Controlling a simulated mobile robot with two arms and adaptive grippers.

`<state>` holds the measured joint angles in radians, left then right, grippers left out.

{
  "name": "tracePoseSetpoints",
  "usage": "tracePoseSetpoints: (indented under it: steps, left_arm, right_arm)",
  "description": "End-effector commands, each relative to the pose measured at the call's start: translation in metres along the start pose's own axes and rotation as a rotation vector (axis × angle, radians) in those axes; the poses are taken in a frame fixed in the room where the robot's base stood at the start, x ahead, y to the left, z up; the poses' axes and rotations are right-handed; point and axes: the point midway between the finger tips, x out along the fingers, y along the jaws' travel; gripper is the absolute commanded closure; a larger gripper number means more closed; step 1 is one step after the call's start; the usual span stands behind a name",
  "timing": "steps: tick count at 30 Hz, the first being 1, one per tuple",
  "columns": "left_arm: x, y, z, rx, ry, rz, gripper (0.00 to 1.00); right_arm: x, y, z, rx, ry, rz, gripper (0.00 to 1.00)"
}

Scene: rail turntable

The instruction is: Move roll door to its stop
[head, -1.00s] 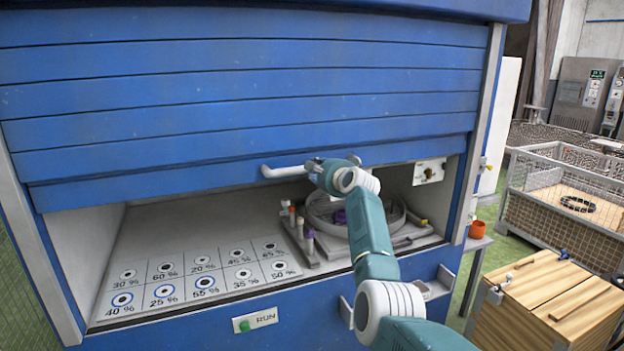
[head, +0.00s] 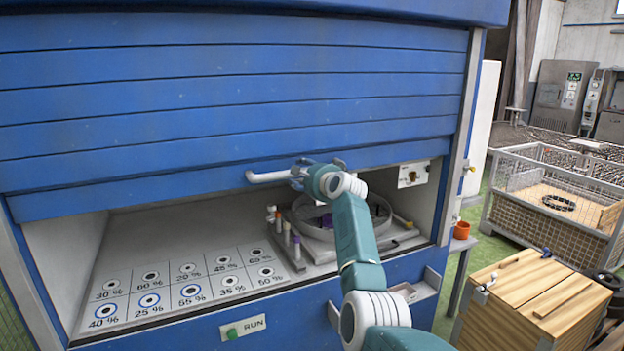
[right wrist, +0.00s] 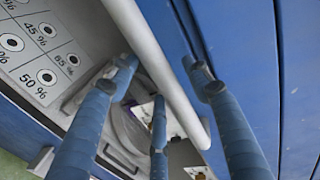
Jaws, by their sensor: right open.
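The roll door (head: 230,95) is a blue slatted shutter, partly raised, with an open gap below it showing the cabinet interior. Its white bar handle (head: 268,176) sits near the lower edge. The handle also crosses the right wrist view (right wrist: 160,65) diagonally. My right gripper (head: 300,172) is at the handle's right part. In the right wrist view its blue fingers (right wrist: 160,85) are spread open, with two left of the bar and one on its right, by the door face. Whether any finger touches the bar cannot be told. My left gripper is not in view.
Inside the cabinet are a printed percentage grid (head: 185,280) and a round turntable (head: 345,220) with small vials. A RUN button (head: 232,333) is on the front. A wooden crate (head: 530,295) and a wire mesh bin (head: 560,200) stand to the right.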

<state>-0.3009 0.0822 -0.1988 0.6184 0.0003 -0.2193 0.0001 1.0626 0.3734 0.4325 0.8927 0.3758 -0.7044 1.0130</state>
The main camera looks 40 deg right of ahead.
Motion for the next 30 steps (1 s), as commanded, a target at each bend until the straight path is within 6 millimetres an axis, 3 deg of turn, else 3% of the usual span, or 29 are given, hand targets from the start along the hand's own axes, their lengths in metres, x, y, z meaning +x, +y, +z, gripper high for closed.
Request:
tracePoseSetpoints:
  steps: [18, 24, 30]
  left_arm:
    - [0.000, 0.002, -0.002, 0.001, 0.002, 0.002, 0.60]
    - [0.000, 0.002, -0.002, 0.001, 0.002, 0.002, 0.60]
    - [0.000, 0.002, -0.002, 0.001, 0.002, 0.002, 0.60]
  right_arm:
    - [-0.090, 0.000, 0.000, -0.001, 0.002, -0.002, 0.51]
    - [-0.107, 0.000, 0.000, 0.000, 0.001, -0.002, 0.51]
    - [-0.110, -0.001, 0.000, 0.000, 0.001, -0.002, 0.51]
